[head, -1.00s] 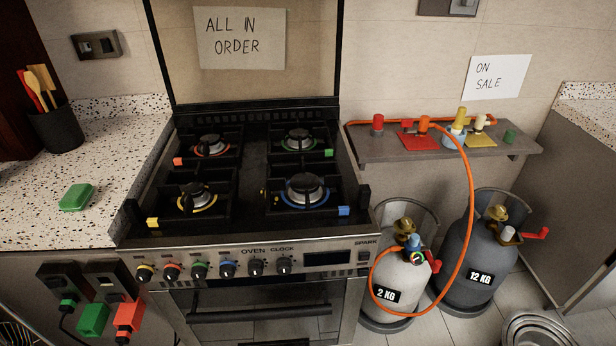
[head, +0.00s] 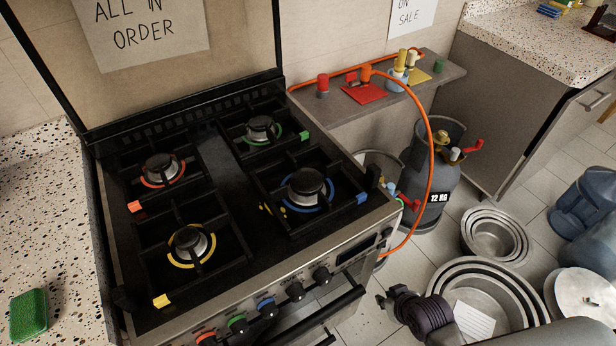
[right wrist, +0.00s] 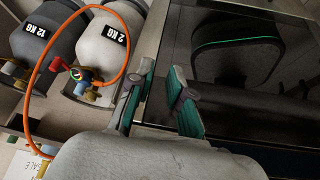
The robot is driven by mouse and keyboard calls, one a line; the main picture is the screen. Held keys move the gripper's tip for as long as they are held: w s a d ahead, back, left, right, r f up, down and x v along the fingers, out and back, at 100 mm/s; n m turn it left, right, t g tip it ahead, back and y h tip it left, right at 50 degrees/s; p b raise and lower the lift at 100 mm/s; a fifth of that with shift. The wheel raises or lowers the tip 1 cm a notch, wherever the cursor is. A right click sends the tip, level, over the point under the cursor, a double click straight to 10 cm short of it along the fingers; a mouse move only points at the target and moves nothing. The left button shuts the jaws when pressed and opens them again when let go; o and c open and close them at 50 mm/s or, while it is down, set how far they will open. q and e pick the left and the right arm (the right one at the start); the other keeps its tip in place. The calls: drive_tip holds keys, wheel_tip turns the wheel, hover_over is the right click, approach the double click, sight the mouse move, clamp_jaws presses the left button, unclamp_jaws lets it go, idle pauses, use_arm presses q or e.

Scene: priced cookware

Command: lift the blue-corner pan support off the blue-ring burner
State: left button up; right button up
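The black pan support with a blue corner (head: 362,198) sits on the cooktop over the front right burner, which has a blue ring (head: 308,188). Its bars surround the dark burner cap. My right gripper (head: 386,302) is in front of the cooker, low by the oven door and apart from the pan support. In the right wrist view the right gripper (right wrist: 160,102) has its two teal-padded fingers spread with nothing between them. The pan support is not seen in that view. My left gripper is not in view.
Pan supports with green (head: 304,136), red (head: 137,206) and yellow (head: 162,300) corners cover the other burners. Knobs (head: 266,307) line the cooker front. An orange hose (head: 432,150) and gas cylinders (head: 430,180) stand right. Steel bowls (head: 495,235) lie on the floor.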

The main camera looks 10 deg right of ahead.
drive_tip(key=w+a+r+n+t+y+p, duration=0.1)
drive_tip(key=w+a+r+t+p, duration=0.15)
drive_tip(key=r, duration=1.45)
drive_tip(key=n+t+y, duration=0.1)
drive_tip(key=t+y, duration=0.2)
drive_tip(key=t, duration=0.1)
approach(353, 181)
drive_tip(key=x, duration=0.5)
drive_tip(key=shift+w+d+r, duration=0.2)
drive_tip(key=shift+r, duration=0.15)
drive_tip(key=x, duration=0.3)
drive_tip(key=p+x, duration=0.1)
drive_tip(key=x, duration=0.1)
drive_tip(key=shift+w+a+f, duration=0.1)
drive_tip(key=shift+a+f, duration=0.15)
drive_tip(key=shift+f, duration=0.3)
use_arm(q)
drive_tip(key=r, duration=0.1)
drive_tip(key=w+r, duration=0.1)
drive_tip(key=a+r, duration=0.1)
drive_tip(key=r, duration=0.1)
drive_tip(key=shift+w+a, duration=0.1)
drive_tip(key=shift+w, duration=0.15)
use_arm(e)
clamp_jaws()
drive_tip(key=shift+r, duration=0.1)
